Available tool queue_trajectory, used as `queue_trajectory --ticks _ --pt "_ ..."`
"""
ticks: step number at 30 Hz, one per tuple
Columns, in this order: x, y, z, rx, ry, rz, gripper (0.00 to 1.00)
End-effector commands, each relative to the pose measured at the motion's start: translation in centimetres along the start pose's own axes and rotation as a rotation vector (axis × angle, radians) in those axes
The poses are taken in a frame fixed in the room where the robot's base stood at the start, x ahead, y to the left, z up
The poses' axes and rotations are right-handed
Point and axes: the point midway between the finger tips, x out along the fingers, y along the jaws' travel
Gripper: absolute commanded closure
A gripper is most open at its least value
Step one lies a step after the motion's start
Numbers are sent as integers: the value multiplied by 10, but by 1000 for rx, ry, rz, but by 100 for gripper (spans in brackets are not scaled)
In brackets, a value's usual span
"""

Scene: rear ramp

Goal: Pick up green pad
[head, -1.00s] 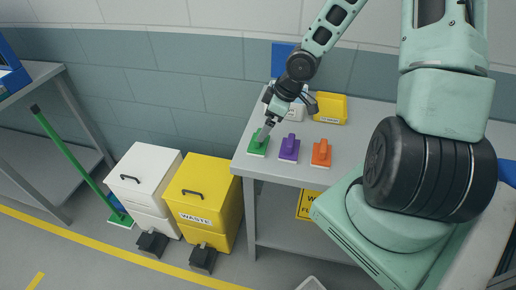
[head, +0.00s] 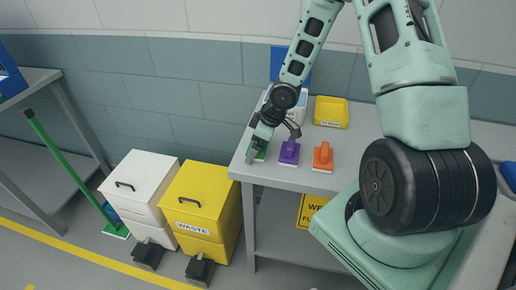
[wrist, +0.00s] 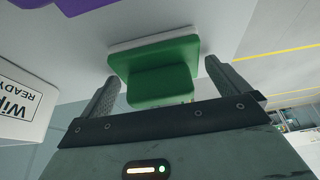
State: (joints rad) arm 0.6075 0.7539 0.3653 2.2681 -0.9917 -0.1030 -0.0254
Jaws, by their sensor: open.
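The green pad (wrist: 155,55) has a green body with a raised green handle block (wrist: 160,87) and a pale underside. It sits on the grey table near the front left corner, and in the head view the green pad (head: 259,154) is mostly hidden behind my gripper (head: 255,158). In the wrist view my gripper (wrist: 163,88) is open, with one finger on each side of the handle block. The fingers look apart from the handle; I cannot tell whether they touch it.
A purple pad (head: 289,152) and an orange pad (head: 323,157) stand to the right on the grey table (head: 285,175). A yellow bin (head: 331,112) and a white box (wrist: 22,112) are behind. A yellow waste bin (head: 200,205) and a white bin (head: 140,190) stand on the floor left of the table.

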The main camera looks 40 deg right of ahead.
Motion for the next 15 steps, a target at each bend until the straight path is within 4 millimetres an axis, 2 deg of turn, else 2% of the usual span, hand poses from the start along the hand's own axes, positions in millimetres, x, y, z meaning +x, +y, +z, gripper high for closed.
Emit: queue_trajectory --ticks 3,7,8,15 --pt "0 0 0 0 0 0 0" --pt "-1 0 0 0 0 0 36" --pt "-1 0 0 0 0 0 41" --pt "-1 0 0 -1 0 0 42"
